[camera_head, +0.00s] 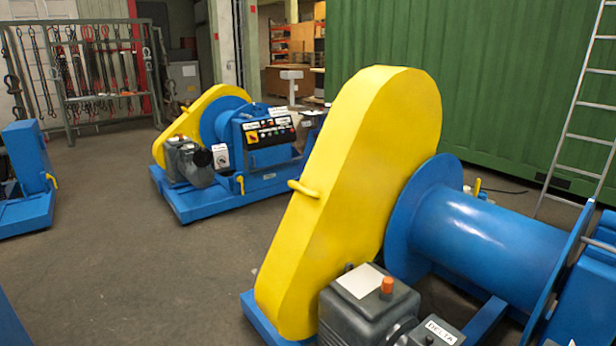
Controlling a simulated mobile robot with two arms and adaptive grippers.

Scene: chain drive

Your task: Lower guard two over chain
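A large yellow guard (350,170) stands upright, leaning to the right, beside the blue drum (490,235) of the near machine. A yellow handle (304,188) sticks out of its left edge. Its foot meets the blue base (262,322), partly hidden by the grey motor. A second, smaller yellow guard (190,118) sits on the blue machine farther back. I cannot tell which guard is guard two. No chain of either drive shows; any chain behind the guards is hidden. Neither of my grippers is in view.
A grey motor (366,300) and a box labelled DELTA (438,333) stand in front of the near guard. A ladder (580,130) leans at right near a green container wall (480,80). A chain rack (95,75) stands back left. The left middle floor is clear.

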